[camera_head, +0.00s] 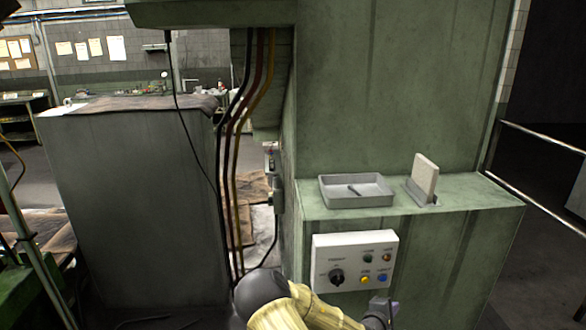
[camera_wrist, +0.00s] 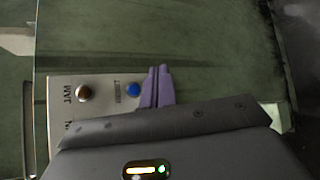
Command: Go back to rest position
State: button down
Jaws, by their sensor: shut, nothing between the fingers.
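In the wrist view my gripper's purple fingers (camera_wrist: 157,72) are together and empty, beside the blue button (camera_wrist: 133,90). The white control panel (camera_head: 346,284) is on the front of the green machine and has a dark rotary knob (camera_head: 336,276) and several coloured buttons. The blue button (camera_head: 382,278) is at its lower right in the head view. Whether the fingers touch the panel cannot be told.
A grey tray (camera_head: 345,201) with a small dark part stands on the green ledge (camera_head: 480,200), beside an upright pale block in a holder (camera_head: 424,178). Cables (camera_head: 238,150) hang to the left. A large grey cabinet (camera_head: 135,210) stands further left; metal rails (camera_head: 540,205) are at right.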

jog(key=s+a+r+m+g+y, duration=0.1)
jog(key=s+a+m+g+y, duration=0.45)
jog(key=s+a+m, duration=0.3)
jog(key=s+a+r+m+g+y, duration=0.1)
jog(key=s+a+r+m+y, duration=0.3)
jog(key=s+a+r, duration=0.4)
jog(key=s+r+m, duration=0.1)
jog(key=s+r, duration=0.4)
jog(key=s, duration=0.2)
jog(key=shift+a+g, duration=0.2)
jog(key=shift+g, duration=0.15)
jog(key=shift+r+y, duration=0.1)
jog(key=shift+y, duration=0.15)
